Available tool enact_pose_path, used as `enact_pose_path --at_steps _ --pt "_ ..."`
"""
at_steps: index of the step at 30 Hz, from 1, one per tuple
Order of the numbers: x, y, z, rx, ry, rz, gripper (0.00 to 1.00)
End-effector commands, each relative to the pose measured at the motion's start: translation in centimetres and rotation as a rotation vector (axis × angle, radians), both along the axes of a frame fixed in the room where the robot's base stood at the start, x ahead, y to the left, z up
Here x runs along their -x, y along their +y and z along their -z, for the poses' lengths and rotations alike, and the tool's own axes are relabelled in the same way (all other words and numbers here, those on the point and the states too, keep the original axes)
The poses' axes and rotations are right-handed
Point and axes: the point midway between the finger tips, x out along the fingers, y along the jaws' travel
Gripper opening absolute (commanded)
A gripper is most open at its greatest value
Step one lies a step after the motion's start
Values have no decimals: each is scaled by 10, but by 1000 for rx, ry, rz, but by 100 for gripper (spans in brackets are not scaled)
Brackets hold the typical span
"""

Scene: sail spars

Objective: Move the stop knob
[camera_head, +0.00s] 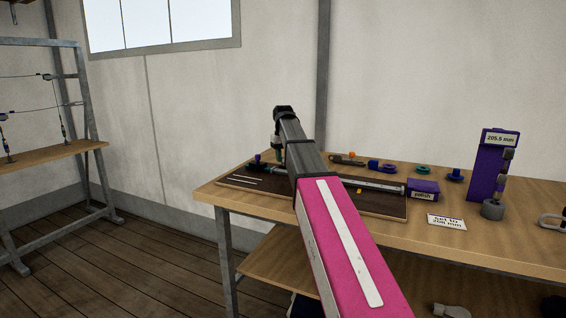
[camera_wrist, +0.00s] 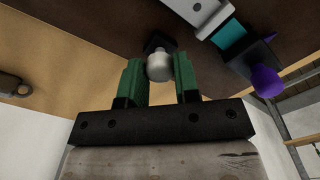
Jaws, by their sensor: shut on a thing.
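In the wrist view, a silver rounded knob (camera_wrist: 159,67) on a small dark base sits between the green fingers of my gripper (camera_wrist: 158,72). I take it to be the stop knob. The gripper is shut on it, with one finger on each side. A purple knob (camera_wrist: 266,82) and a teal block (camera_wrist: 229,37) on a metal rail stand to the right, apart from the fingers. In the head view my arm reaches over the dark board (camera_head: 235,186), and my gripper is mostly hidden at its far side. The purple knob (camera_head: 257,158) also shows there.
A purple post (camera_head: 487,165) with a "205.5 mm" display stands on the table (camera_head: 510,245) at right. A "Set to 208 mm" card (camera_head: 446,221) lies before it. A labelled purple box (camera_head: 423,190) sits at the board's right end. Small parts line the back.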

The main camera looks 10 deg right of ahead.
Motion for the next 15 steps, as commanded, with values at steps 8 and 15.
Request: enact_pose_path --at_steps 8,15 --pt "0 0 -4 0 0 0 6" --pt "0 0 -8 0 0 0 6"
